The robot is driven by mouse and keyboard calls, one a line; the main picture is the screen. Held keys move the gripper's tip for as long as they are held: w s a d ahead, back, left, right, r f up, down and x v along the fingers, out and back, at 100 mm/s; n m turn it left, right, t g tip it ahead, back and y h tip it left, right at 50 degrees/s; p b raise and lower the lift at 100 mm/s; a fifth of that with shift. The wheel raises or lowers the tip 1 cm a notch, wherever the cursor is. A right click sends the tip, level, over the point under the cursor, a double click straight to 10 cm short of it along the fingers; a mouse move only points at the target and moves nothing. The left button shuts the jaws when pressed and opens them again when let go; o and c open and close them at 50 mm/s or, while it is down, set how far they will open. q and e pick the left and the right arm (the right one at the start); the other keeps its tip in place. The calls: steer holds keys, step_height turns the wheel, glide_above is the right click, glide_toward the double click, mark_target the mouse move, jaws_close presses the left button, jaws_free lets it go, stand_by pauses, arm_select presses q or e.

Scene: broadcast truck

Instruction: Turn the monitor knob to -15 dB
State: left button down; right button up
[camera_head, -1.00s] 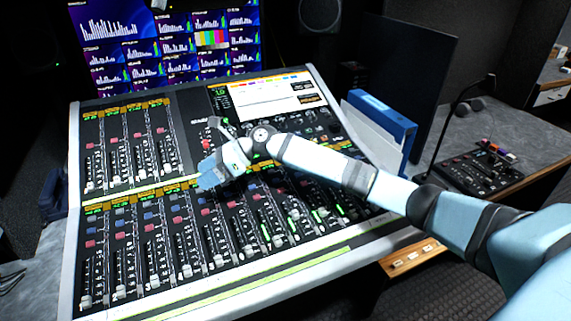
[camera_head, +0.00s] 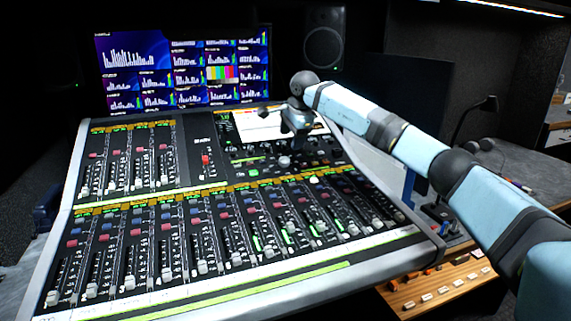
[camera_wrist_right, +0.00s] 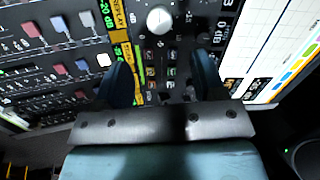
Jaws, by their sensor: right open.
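The mixing console (camera_head: 66,215) fills the middle of the head view. A large pale round knob (camera_wrist_right: 159,19) shows at the top of the right wrist view, beside the bright screen; I take it to be the monitor knob. A round knob in the console's upper right section also shows in the head view (camera_head: 284,162). My right gripper (camera_head: 295,138) points down over that section, in front of the screen. In the right wrist view its two fingers (camera_wrist_right: 162,78) are apart with nothing between them, and the knob lies beyond their tips. The knob's setting is unreadable. My left gripper is out of view.
The console screen (camera_head: 262,125) is behind my right gripper. Rows of faders (camera_head: 200,255) cover the near part. Monitors (camera_head: 180,70) and a speaker (camera_head: 323,47) stand behind.

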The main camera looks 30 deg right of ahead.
steer(key=b, duration=0.1)
glide_above(285, 159)
steer(key=s, duration=0.2)
steer(key=f, duration=0.4)
steer(key=shift+s+f, duration=0.1)
steer(key=shift+s, duration=0.1)
steer(key=b+x, duration=0.1)
steer(key=x, duration=0.3)
steer(key=shift+w+f, duration=0.25)
steer(key=shift+f, duration=0.2)
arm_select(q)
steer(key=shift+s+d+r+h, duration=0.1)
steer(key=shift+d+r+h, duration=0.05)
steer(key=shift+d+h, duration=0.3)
